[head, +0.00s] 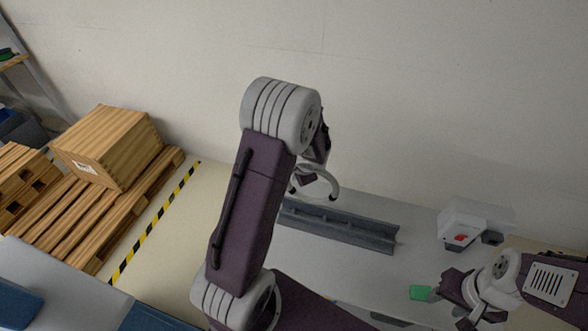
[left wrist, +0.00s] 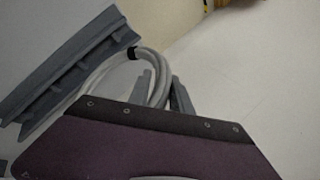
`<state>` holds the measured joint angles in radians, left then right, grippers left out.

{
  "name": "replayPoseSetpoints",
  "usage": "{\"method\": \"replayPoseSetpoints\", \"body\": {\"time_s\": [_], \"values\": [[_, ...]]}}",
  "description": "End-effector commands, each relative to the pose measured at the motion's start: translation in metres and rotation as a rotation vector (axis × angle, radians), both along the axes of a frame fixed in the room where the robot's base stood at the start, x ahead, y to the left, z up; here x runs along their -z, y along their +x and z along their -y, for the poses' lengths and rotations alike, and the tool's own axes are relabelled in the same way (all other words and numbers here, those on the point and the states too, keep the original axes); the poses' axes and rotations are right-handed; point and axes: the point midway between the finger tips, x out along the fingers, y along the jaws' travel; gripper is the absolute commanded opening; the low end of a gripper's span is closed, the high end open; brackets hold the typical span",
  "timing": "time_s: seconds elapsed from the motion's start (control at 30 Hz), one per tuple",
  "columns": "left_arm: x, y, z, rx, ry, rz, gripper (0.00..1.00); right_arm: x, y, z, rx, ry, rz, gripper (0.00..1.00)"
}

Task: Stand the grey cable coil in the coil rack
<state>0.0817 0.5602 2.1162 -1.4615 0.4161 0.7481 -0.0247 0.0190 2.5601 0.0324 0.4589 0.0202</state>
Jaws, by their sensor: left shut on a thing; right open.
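The grey cable coil (head: 333,183) shows partly in the head view, behind my left forearm. In the left wrist view the coil (left wrist: 159,62) is a loop with a black band, between the fingers of my left gripper (left wrist: 162,90), which is shut on it. The dark grey coil rack (head: 345,226) is a long channel on the light grey cart top. It also shows in the left wrist view (left wrist: 72,78), left of the coil. The coil appears beside or above the rack's far left part; I cannot tell whether they touch. My right gripper (head: 452,300) is open at lower right.
A white device (head: 463,224) with a red mark stands on the cart, right of the rack. A green block (head: 420,293) lies by my right gripper; I see no grip on it. A wooden crate (head: 108,146) on a pallet (head: 72,222) is at left. A wall stands behind.

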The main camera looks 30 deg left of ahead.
Motion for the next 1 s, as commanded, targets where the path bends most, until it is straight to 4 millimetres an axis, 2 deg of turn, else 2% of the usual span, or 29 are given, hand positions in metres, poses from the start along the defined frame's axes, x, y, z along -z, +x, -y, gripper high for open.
{"method": "replayPoseSetpoints", "body": {"time_s": [0.03,1.0], "values": [[0.007,0.000,0.000,0.000,0.000,0.000,0.00,0.005,0.000,0.000,0.000,0.000,0.000,0.44],[0.077,0.001,0.000,0.000,0.000,0.001,0.00,0.058,0.000,0.000,0.000,0.000,0.000,0.44]]}}
